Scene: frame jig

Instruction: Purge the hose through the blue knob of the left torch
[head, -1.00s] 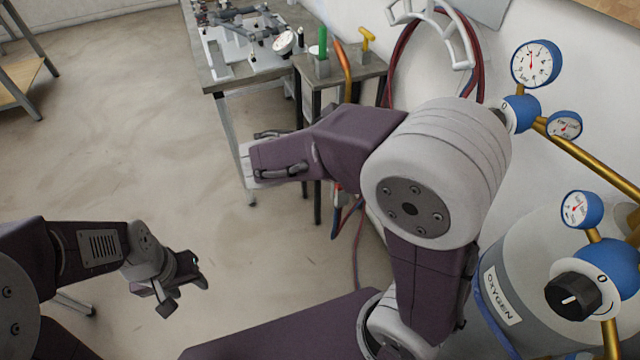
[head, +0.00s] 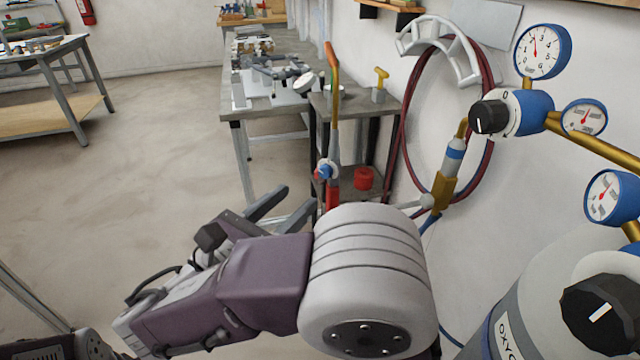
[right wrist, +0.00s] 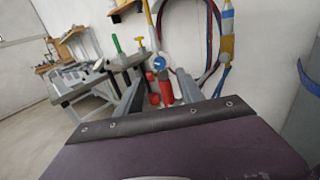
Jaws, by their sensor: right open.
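The left torch (head: 332,120) stands upright at the front of a small dark side table, with a copper tube on top, a grey body and a red handle. Its blue knob (head: 325,171) faces me and also shows in the right wrist view (right wrist: 159,63), with a small red part beside it. My right gripper (head: 284,207) is open and empty, in front of and below the knob. In the right wrist view its two fingers (right wrist: 160,92) lie either side of the red handle, apart from it as far as I can tell. My left gripper is out of view.
A second torch with a gold body (head: 444,185) hangs at the right. A dark red hose (head: 402,120) loops on a wall hanger (head: 437,38). The oxygen cylinder (head: 520,310) and gauges (head: 541,52) stand close at right.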

